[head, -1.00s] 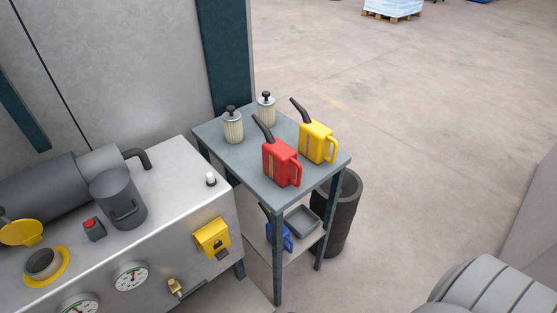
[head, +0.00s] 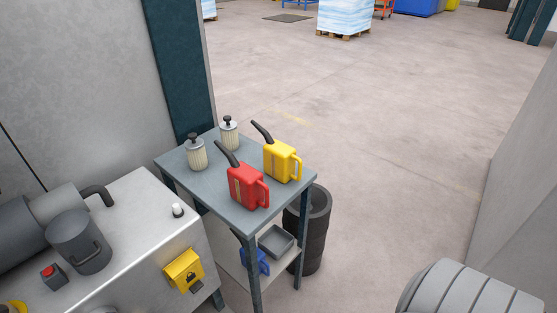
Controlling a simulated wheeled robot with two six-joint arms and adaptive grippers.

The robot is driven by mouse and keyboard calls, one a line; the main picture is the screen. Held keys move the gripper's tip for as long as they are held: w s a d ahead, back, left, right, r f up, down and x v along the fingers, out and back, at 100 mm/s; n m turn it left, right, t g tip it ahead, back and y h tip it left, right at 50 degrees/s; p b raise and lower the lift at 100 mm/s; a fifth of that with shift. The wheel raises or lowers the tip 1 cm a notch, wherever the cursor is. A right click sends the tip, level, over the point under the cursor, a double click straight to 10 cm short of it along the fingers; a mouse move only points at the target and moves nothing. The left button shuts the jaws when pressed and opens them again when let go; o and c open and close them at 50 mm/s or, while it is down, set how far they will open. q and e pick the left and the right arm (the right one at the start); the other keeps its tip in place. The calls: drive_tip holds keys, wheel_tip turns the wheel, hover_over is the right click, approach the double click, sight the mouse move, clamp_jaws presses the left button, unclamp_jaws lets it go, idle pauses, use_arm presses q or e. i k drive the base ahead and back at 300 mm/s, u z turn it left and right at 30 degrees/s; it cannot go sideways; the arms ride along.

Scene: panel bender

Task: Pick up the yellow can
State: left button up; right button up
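The yellow can (head: 281,161) stands upright on the right part of a small grey table (head: 215,192). It has a black spout pointing up and left and a yellow handle on its right side. A red can (head: 246,187) of the same shape stands in front of it and to its left, apart from it. Neither of my grippers shows in the head view.
Two filter canisters (head: 196,154) (head: 229,134) stand at the table's back left. The lower shelf holds a blue can (head: 262,262) and a grey tray (head: 276,241). A dark barrel (head: 315,228) stands beside the table. A metal machine (head: 130,240) is at left. Open floor lies beyond.

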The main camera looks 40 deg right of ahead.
sight(280, 158)
drive_tip(key=z, duration=1.3)
